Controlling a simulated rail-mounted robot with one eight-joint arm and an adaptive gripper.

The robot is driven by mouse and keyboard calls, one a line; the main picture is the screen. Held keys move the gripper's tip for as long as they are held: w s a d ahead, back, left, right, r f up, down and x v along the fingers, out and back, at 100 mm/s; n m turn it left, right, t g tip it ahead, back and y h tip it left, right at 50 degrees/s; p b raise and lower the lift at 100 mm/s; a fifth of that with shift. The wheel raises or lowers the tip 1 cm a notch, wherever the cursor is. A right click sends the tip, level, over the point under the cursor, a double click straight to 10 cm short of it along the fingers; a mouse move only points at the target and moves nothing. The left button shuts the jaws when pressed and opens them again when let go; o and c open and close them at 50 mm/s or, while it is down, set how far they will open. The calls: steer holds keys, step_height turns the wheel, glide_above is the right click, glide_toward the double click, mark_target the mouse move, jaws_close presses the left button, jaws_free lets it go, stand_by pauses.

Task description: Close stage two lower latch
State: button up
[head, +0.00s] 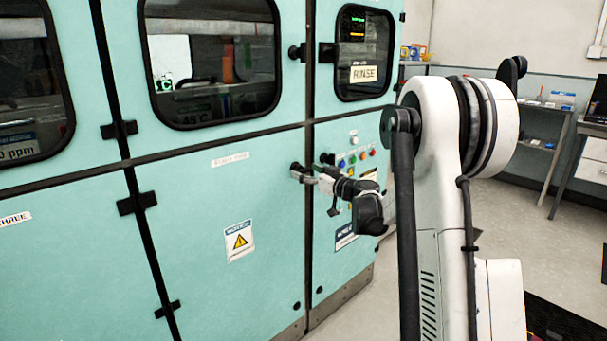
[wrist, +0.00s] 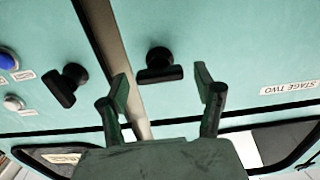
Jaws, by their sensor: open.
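The stage two lower latch is a black knob with a short bar (wrist: 159,70), on the teal panel beside the metal seam strip. The panel bears a "STAGE TWO" label (wrist: 290,88). In the wrist view the bar lies roughly level, at the side of the strip, and does not cross it. My gripper (wrist: 161,84) is open, its fingers on either side of the latch bar in that view; I see no clear contact. In the head view my gripper (head: 306,176) is close to the panel and largely hides the latch.
A second black latch (wrist: 65,85) sits across the seam, near blue and white buttons (wrist: 10,60). An upper latch knob (head: 296,52) is above, by the rinse window (head: 363,55). A warning sign (head: 240,241) is on the lower panel. Open floor (head: 350,310) lies in front.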

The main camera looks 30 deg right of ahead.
steer(key=shift+x, duration=0.85)
steer(key=c, duration=1.2)
